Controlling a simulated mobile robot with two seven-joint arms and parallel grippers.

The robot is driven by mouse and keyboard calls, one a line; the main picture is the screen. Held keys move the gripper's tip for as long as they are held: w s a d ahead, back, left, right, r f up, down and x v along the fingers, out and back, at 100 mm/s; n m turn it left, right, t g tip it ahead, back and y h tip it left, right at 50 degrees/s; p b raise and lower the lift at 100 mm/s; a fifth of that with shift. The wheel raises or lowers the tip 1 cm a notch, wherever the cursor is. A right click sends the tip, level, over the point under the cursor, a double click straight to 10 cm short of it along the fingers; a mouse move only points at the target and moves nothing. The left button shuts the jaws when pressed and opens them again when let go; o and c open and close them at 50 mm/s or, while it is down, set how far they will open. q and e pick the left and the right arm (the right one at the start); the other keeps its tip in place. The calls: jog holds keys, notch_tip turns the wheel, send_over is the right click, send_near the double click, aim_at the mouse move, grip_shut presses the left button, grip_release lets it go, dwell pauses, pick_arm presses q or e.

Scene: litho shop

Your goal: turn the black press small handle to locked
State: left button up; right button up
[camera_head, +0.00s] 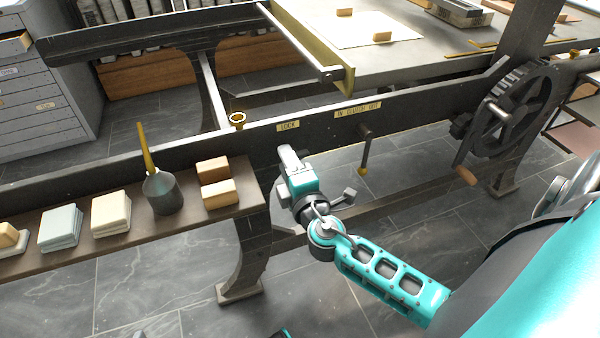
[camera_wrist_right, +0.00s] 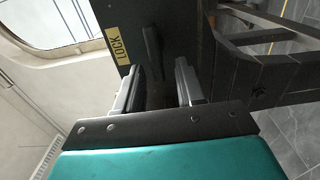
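The black press frame (camera_head: 215,143) runs across the head view and carries a yellow LOCK label (camera_head: 288,126). That label also shows in the right wrist view (camera_wrist_right: 116,45). A small dark handle (camera_wrist_right: 152,45) stands on the dark panel beside the label in the wrist view. In the head view I cannot make it out behind my gripper. My right gripper (camera_head: 290,158) is just below the label. In the wrist view its fingers (camera_wrist_right: 158,78) are apart, with the handle showing between them, nearer the left finger. I cannot tell whether they touch it. My left gripper is out of view.
A second lever with a brass end (camera_head: 365,150) hangs below the clutch label (camera_head: 358,109), right of my gripper. A spoked wheel (camera_head: 515,110) is farther right. A wooden shelf (camera_head: 90,248) at left holds blocks and a dark pot (camera_head: 163,193). A brass knob (camera_head: 237,118) tops the frame.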

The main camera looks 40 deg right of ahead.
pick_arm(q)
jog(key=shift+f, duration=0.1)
pick_arm(e)
jog(key=v, duration=1.1)
jog(key=shift+s, duration=0.15)
jog(key=shift+f, duration=0.1)
jog(key=s+a+f+m+g+y, duration=0.3)
jog(key=a+f+m+g+y, duration=0.4)
jog(key=a+m, duration=0.5)
pick_arm(q)
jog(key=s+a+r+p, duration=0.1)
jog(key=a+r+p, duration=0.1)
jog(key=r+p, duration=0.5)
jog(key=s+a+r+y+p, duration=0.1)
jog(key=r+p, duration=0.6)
jog(key=p, duration=0.7)
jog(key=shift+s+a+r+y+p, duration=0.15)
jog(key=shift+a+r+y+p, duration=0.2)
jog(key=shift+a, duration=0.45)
pick_arm(e)
jog(key=s+d+r, duration=0.1)
jog(key=d+r, duration=0.1)
jog(key=r, duration=0.5)
jog(key=s+d+r, duration=0.1)
jog(key=d+r, duration=0.2)
jog(key=r, duration=0.5)
jog(key=shift+s+m+h, duration=0.25)
jog(key=shift+m+h, duration=0.05)
jog(key=shift+m, duration=0.1)
